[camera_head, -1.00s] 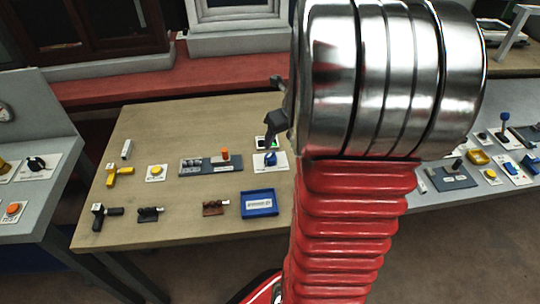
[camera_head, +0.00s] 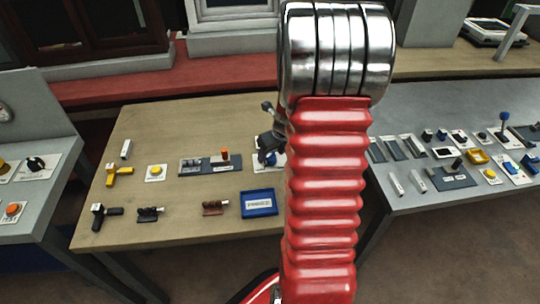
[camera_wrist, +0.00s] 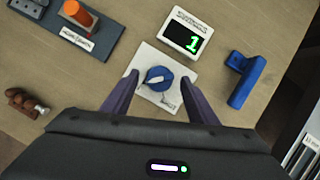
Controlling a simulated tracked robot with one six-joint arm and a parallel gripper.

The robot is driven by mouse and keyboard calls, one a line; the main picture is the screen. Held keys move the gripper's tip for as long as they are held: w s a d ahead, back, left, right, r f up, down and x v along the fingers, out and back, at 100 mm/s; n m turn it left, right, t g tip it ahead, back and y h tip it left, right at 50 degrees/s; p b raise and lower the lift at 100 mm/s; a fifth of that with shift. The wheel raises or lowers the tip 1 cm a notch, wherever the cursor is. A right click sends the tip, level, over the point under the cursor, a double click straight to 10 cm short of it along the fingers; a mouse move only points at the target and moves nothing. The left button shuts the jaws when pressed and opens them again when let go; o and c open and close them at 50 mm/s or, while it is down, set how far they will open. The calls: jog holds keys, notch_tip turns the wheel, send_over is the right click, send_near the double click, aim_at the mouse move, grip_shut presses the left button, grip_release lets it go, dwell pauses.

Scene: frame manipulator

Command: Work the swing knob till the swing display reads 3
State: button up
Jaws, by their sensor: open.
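The swing knob is a blue dial (camera_wrist: 158,78) on a white plate (camera_wrist: 151,95), in the middle of the wrist view. The swing display (camera_wrist: 187,32) is a white-framed black screen just beyond the plate, showing a green 1; its label is blurred. My gripper (camera_wrist: 160,77) is open, with one dark finger on each side of the knob; I cannot tell whether either touches it. In the head view my gripper (camera_head: 268,148) is over the right part of the wooden table, and it and my arm hide the display and most of the knob.
A blue T-shaped handle (camera_wrist: 245,80) lies right of the knob. A grey panel with an orange knob (camera_wrist: 78,13) is at upper left, and a brown-handled piece (camera_wrist: 26,103) at left. A blue tray (camera_head: 259,203) sits at the table's front. Bare wood lies between them.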

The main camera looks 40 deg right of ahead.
jog(key=shift+x, duration=0.75)
jog(key=shift+c, duration=0.7)
jog(key=shift+a, duration=0.1)
jog(key=c, duration=0.9)
